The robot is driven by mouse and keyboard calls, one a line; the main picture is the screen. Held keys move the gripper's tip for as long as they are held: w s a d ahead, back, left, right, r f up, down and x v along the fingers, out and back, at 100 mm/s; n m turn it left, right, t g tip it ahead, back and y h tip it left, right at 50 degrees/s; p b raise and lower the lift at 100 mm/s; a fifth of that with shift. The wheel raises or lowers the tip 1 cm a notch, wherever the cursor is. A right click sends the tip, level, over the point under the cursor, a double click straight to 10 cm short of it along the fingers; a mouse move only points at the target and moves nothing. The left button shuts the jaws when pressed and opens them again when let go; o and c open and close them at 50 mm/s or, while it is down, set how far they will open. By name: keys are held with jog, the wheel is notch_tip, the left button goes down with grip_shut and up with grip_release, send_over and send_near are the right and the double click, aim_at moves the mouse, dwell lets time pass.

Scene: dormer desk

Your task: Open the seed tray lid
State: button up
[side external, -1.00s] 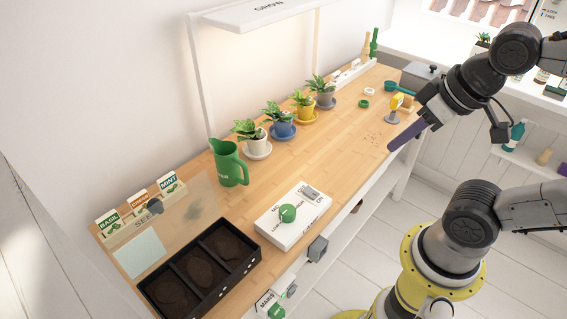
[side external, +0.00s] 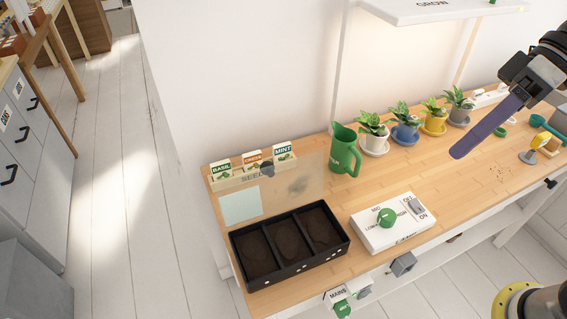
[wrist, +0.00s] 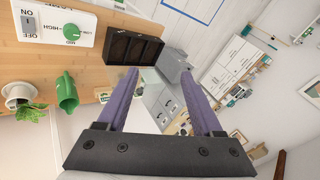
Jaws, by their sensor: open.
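The seed tray (side external: 290,277) is a black box with three soil-filled compartments at the desk's front left. A clear panel with a dark knob (side external: 267,169) rises behind its back edge and looks like its lid, standing up; the soil is uncovered in the side view. The tray (wrist: 132,50) also shows in the wrist view, beyond my fingertips, where I cannot make out the lid. My gripper (wrist: 160,74) has long purple fingers, open and empty. In the side view my gripper (side external: 457,153) is above the desk, well right of the tray and apart from it.
A white control box (side external: 393,225) with a green knob stands right of the tray. A green jug (side external: 344,150) and several potted plants line the back under a white grow light (side external: 440,8). A seed packet box (side external: 225,180) is behind the panel. Bare desk lies below my gripper.

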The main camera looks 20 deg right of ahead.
jog(key=w+a+f+g+y, duration=0.1)
jog(key=w+a+f+y, duration=0.2)
jog(key=w, duration=0.7)
jog(key=w+a+f+g+y, duration=0.15)
jog(key=w+y, duration=0.25)
jog(key=w, duration=0.5)
jog(key=w+f+m+y, duration=0.3)
jog(key=w+f, duration=0.4)
jog(key=f, duration=0.1)
jog(key=m+t, duration=0.1)
jog(key=m, duration=0.1)
send_near(277, 165)
jog(key=w+d+f, duration=0.3)
jog(key=d, duration=0.1)
jog(key=a, duration=1.2)
jog(key=shift+s+a+f, duration=0.1)
jog(key=shift+s+a, duration=0.15)
jog(key=shift+a, duration=0.15)
grip_shut()
